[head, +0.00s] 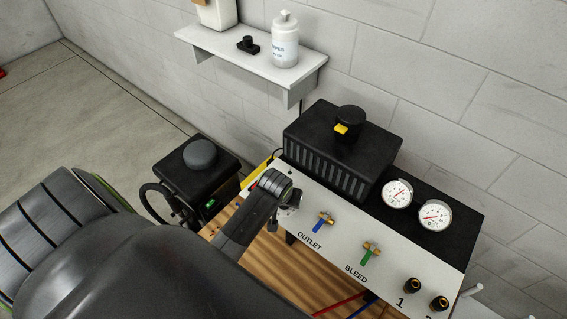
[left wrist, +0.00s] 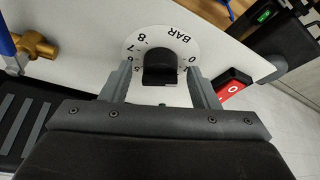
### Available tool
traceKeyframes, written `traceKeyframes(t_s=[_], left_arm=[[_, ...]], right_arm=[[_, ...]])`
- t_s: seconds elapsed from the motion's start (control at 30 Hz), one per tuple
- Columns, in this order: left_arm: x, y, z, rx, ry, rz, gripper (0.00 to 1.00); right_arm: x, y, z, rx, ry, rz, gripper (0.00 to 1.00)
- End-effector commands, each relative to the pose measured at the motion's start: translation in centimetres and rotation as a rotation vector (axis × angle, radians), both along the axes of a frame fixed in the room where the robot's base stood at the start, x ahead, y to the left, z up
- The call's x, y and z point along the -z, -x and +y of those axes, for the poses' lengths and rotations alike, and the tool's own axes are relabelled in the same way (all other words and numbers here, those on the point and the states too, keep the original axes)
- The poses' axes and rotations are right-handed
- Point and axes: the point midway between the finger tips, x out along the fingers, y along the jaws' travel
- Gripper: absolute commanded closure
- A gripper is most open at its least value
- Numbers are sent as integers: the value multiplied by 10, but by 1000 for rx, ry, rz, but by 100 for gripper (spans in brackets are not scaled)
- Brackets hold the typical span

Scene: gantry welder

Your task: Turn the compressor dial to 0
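The compressor dial is a black knob (left wrist: 160,68) on a round white scale (left wrist: 187,47) marked BAR, on the pale front panel. In the left wrist view the scale appears turned over, with 8 and 7 to the left and 0 to the right. My left gripper (left wrist: 160,85) is open, with one finger on each side of the knob; gaps show between the fingers and the knob. The knob's pointer mark is not clear. In the head view my left gripper (head: 280,190) is at the panel's left end and covers most of the dial. My right gripper is not in view.
A red switch (left wrist: 234,88) sits close beside one finger. Blue-handled OUTLET (head: 322,222) and green-handled BLEED (head: 370,252) valves are right of the dial. Two gauges (head: 397,193) stand on the unit. A black box with a grey knob (head: 200,153) stands left. A shelf (head: 240,52) hangs behind.

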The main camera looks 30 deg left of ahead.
Motion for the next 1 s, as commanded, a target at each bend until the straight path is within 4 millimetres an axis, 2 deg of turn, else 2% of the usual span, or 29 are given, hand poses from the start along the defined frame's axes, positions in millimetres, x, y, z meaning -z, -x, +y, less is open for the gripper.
traceKeyframes(t_s=[0.23, 0.37, 0.67, 1.0], left_arm=[[-2, 1, 0, 1, 0, 1, 45], [-12, 4, -2, 1, 0, -1, 45], [-56, 23, -8, 0, 0, -3, 45], [-118, 45, -16, 1, 1, -6, 45]], right_arm=[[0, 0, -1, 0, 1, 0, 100], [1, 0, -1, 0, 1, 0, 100], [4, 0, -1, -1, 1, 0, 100], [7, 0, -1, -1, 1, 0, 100]])
